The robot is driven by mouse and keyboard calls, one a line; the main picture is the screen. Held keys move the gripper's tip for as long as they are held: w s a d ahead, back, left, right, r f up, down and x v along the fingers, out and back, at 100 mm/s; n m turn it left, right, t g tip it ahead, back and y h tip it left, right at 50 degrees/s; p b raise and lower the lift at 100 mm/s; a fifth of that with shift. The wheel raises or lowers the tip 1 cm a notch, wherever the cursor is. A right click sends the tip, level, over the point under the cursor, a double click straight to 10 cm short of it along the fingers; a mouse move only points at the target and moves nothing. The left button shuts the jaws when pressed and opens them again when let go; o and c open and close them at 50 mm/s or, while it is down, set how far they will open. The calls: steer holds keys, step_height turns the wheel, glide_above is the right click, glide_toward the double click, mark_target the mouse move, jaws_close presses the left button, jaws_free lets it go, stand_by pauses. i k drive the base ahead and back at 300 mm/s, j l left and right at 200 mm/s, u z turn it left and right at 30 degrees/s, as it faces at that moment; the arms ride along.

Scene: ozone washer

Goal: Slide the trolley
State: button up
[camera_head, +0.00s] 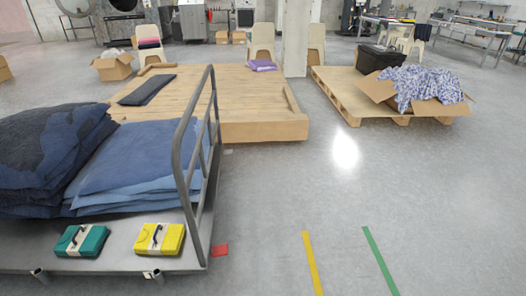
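The trolley (205,225) stands at the lower left, a flat grey platform with an upright grey tube rail at its right end. Piles of folded blue denim (140,165) and darker denim (45,155) lie on it. A green case (82,241) and a yellow case (160,239) lie along its near edge. The trolley's left end is cut off by the picture's edge. My gripper is not in view.
A yellow floor strip (312,263), a green strip (380,259) and a red patch (220,250) mark the floor right of the trolley. That floor is clear. Behind are a low wooden platform (265,130) and a pallet (345,105) bearing a box of cloth (420,88).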

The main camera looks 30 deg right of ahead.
mark_target(62, 166)
steer(key=z, duration=0.3)
steer(key=i+l, duration=0.15)
steer(key=i, duration=0.85)
steer(key=i+l, duration=0.15)
steer(key=i, duration=0.85)
